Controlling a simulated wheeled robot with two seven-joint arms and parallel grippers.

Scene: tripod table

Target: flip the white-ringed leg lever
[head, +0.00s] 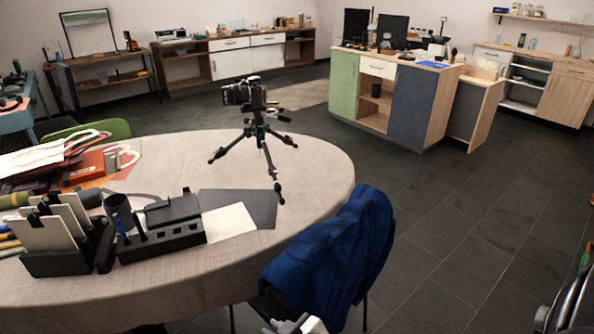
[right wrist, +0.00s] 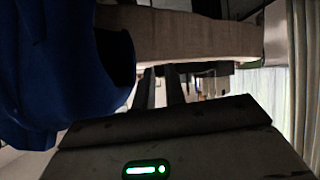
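A black tripod (head: 262,132) stands upright with its legs spread on the round wooden table (head: 320,165). A black camera (head: 238,94) is mounted on top of it. One leg points left, one right, and one towards the front. The leg levers are too small to tell apart, and I cannot make out a white ring. My right gripper (head: 288,326) is at the bottom edge of the head view, below the blue jacket and well away from the tripod. In the right wrist view, two dark fingers (right wrist: 161,86) stand apart with nothing visible between them. My left gripper is not in view.
A blue jacket (head: 335,255) hangs on a chair at the table's front right; it is close on the left in the wrist view (right wrist: 40,75). A black organizer (head: 170,228), cards and a dark mat (head: 245,205) lie near the tripod.

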